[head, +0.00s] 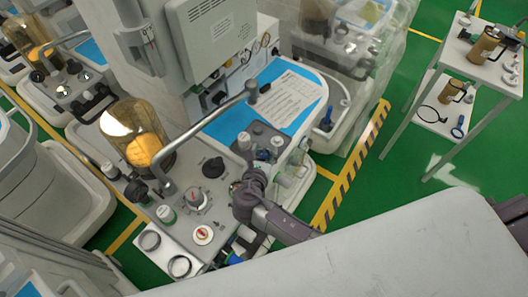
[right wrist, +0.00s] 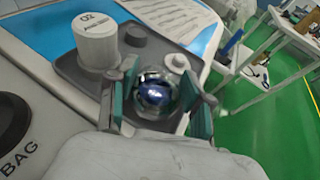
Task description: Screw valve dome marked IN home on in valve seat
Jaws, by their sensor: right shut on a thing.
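My right gripper (right wrist: 159,106) has its two green-edged fingers on either side of a clear, shiny valve dome (right wrist: 156,92), shut on it. The dome sits over the near edge of a grey valve block (right wrist: 100,78). The fingers and dome cover the seat, so I cannot tell whether the dome touches it or is threaded on. No IN marking is readable. In the head view my right gripper (head: 283,174) is at the near side of the same block (head: 262,133), small and partly hidden by my wrist. My left gripper is not in view.
A white cap marked O2 (right wrist: 96,40) and a smaller white knob (right wrist: 177,63) stand close beside the dome. A bent metal arm (head: 215,122) passes above the cart top, near an amber bellows jar (head: 130,125). A side table (head: 478,65) stands at the right.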

